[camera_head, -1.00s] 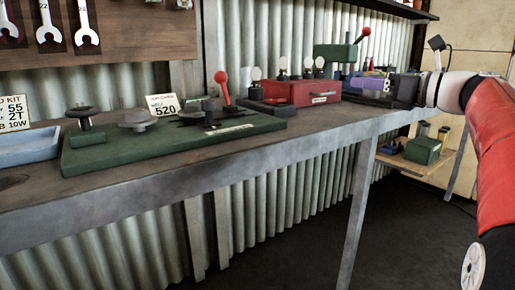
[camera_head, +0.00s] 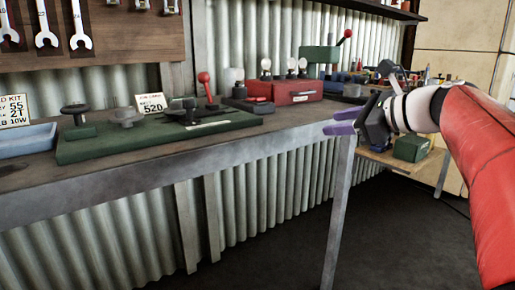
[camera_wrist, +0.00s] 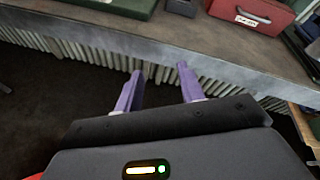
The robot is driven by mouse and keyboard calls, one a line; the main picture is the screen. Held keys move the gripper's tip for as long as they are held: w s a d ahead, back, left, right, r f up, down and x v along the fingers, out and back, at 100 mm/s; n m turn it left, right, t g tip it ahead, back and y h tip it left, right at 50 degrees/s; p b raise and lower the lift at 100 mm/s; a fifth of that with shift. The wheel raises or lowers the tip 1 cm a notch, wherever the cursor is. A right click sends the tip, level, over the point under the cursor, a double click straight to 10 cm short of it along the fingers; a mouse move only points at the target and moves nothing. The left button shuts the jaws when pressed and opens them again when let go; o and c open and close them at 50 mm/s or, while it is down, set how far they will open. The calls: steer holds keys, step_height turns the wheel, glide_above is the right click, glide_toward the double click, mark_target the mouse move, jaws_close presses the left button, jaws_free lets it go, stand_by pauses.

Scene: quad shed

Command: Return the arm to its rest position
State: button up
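My gripper (camera_head: 340,122) is at the right of the head view, in front of the workbench's front edge, with its purple fingers pointing left. In the wrist view my gripper (camera_wrist: 158,82) shows two purple fingers spread apart with nothing between them. Beyond the fingertips are the bench edge and the corrugated wall below it. My red-sleeved arm comes in from the right side of the head view. The gripper is clear of the bench things; no object is held.
A lower shelf with a green box (camera_head: 411,148) stands behind my gripper. The floor in front is free.

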steer(key=s+a+f+n+g+h+p, duration=0.1)
steer(key=s+a+f+n+g+h, duration=0.35)
steer(key=s+f+n, duration=0.6)
steer(key=s+d+f+n+h, duration=0.1)
steer(key=s+f+n+h, duration=0.1)
steer(key=s+f+n, duration=0.4)
steer(key=s+d+f+n+h+p, duration=0.1)
steer(key=s+f+n+h, duration=0.2)
steer(key=s+f+n, duration=0.3)
steer(key=s+f, duration=0.3)
steer(key=f, duration=0.1)
steer(key=shift+s+d, duration=0.15)
steer(key=shift+d, duration=0.15)
